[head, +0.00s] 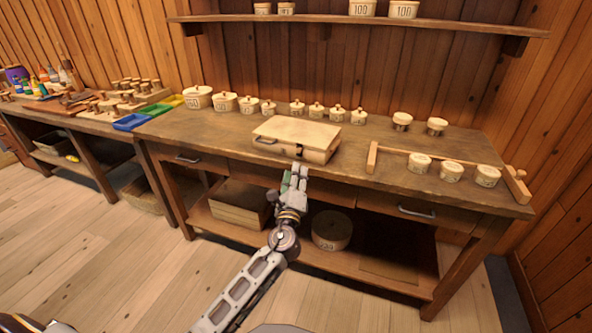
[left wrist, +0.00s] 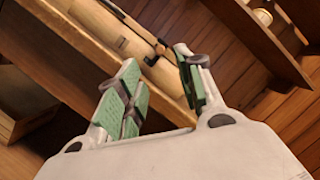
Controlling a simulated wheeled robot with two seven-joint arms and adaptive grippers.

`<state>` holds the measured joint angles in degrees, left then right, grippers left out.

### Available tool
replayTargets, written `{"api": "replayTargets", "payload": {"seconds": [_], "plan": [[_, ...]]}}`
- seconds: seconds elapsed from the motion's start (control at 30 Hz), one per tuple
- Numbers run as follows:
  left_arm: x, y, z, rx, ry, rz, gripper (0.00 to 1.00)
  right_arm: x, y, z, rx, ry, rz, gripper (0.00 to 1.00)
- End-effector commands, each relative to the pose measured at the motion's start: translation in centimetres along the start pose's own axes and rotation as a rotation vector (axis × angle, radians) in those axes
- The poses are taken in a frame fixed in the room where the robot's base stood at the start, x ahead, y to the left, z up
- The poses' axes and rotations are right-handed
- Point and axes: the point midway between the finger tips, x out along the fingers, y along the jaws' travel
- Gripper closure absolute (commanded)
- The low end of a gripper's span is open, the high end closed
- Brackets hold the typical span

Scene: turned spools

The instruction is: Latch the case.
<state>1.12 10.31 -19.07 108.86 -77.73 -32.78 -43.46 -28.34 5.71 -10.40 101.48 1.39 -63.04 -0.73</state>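The pale wooden case (head: 290,131) lies near the front edge of the workbench, its lid down. A small dark latch (head: 299,149) shows on its front, and a handle sits at its left end. Whether the latch is fastened is too small to tell. My left gripper (head: 297,171) is just in front of the case, below the latch. In the left wrist view the fingers of my left gripper (left wrist: 160,84) are apart with nothing between them. The case (left wrist: 108,32) lies beyond the fingertips there, with a dark seam. My right gripper is not in view.
Several lidded round boxes (head: 225,103) stand in a row behind the case. A wooden rail (head: 440,158) with several more boxes by it is at the right. The bench top (head: 210,135) left of the case is clear. A shelf (head: 360,22) hangs above.

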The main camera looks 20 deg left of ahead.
Motion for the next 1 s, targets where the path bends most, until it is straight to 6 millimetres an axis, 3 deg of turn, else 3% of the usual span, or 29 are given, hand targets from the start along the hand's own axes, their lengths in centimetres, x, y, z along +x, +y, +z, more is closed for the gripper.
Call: {"api": "replayTargets", "payload": {"seconds": [0.4,1.0], "plan": [[-2.9,0.0,0.0,0.000,0.000,0.000,0.63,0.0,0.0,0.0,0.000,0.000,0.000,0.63],[-3.1,0.1,0.1,-0.005,-0.001,0.003,0.63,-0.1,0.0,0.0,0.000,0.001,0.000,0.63]]}}
